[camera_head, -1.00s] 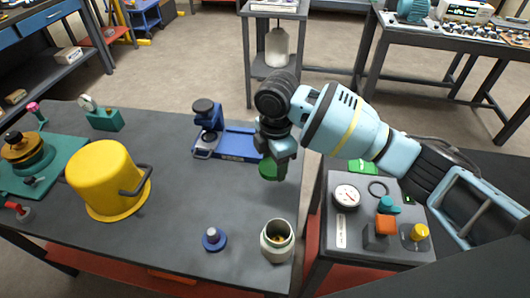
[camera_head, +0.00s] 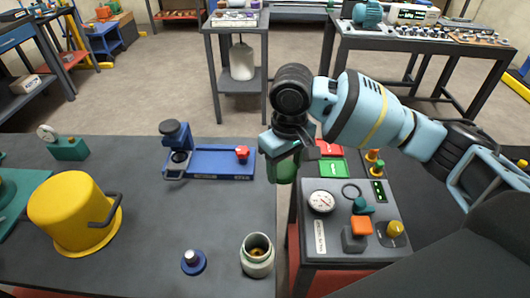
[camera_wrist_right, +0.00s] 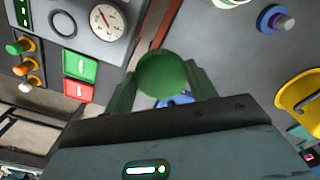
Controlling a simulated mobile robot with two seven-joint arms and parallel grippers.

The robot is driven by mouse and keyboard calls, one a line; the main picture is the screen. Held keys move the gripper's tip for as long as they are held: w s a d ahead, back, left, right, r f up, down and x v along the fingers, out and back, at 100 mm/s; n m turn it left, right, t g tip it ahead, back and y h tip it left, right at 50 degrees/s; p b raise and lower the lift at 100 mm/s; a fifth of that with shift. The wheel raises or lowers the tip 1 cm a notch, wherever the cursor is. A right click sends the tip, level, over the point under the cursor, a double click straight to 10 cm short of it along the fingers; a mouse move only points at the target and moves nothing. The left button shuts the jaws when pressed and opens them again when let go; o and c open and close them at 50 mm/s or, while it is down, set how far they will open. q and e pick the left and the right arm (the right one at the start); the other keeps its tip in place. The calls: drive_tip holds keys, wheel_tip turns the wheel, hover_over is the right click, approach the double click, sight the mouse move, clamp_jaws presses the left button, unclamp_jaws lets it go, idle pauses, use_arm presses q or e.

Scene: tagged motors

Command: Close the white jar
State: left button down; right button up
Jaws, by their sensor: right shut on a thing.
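The white jar (camera_head: 257,260) stands upright and open near the front right corner of the dark table, with something brownish inside. Part of it shows at the top edge of the right wrist view (camera_wrist_right: 228,3). My right gripper (camera_head: 281,155) is shut on a green round lid (camera_head: 285,170), holding it in the air behind the jar and slightly to its right. In the right wrist view the green lid (camera_wrist_right: 163,74) sits between the two fingers. The lid is apart from the jar. My left gripper is not in view.
A blue knobbed piece (camera_head: 193,262) stands left of the jar. A yellow pot (camera_head: 68,212) is further left, and a blue fixture (camera_head: 222,162) is behind. A control panel (camera_head: 325,235) with gauge and buttons stands to the right. The table's middle is clear.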

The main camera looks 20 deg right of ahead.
drive_tip(key=shift+s+d+r+m, duration=0.2)
drive_tip(key=shift+s+d+m, duration=0.15)
drive_tip(key=shift+m, duration=0.45)
drive_tip(key=shift+s+d+r+m, duration=0.2)
drive_tip(key=shift+s+d+m, duration=0.1)
drive_tip(key=shift+m, duration=0.5)
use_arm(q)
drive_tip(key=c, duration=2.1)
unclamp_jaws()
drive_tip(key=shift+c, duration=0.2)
